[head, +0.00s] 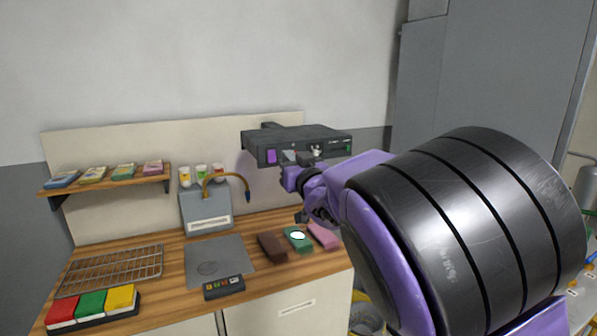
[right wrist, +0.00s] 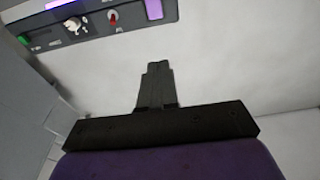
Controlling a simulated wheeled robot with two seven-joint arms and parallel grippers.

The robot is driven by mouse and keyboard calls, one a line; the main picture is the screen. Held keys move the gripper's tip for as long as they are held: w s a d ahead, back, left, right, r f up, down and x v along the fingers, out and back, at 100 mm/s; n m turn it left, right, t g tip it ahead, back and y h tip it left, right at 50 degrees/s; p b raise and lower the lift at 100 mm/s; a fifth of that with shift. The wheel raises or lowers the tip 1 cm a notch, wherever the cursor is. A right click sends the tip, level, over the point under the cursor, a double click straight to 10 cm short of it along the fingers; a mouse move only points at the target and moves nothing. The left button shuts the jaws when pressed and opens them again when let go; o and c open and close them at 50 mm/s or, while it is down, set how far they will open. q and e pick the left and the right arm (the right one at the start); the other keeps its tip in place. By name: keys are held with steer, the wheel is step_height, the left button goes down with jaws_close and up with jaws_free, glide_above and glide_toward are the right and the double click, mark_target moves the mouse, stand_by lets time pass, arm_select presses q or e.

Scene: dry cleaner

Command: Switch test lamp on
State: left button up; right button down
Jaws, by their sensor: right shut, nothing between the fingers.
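The test lamp is the dark box (head: 300,147) on the wall panel; its front carries a lit purple window, a pale knob and a green light. In the right wrist view the lamp (right wrist: 97,24) crosses the upper left, turned upside down. There a red-tipped toggle (right wrist: 113,17) lies between the knob (right wrist: 73,24) and the purple window (right wrist: 154,9). My right gripper (head: 291,178) is just below the lamp's front in the head view, fingers not clear. In the wrist view its fingers (right wrist: 157,70) are shut and empty, apart from the toggle. My left gripper is not in view.
The wooden counter (head: 170,257) below holds a wire rack (head: 112,270), a grey mat (head: 219,262), coloured blocks and a small button box (head: 223,287). A wooden shelf (head: 105,183) is at left, and a bent brass tube (head: 228,176) rises near the middle. A grey cabinet (head: 485,75) stands at right.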

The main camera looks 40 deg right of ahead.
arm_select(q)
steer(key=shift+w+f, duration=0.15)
arm_select(e)
steer(key=shift+r+v, duration=0.2)
steer(key=shift+v, duration=0.65)
steer(key=shift+r+v, duration=0.2)
steer(key=shift+v, duration=0.7)
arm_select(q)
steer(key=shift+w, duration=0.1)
arm_select(e)
steer(key=shift+w+d, duration=0.1)
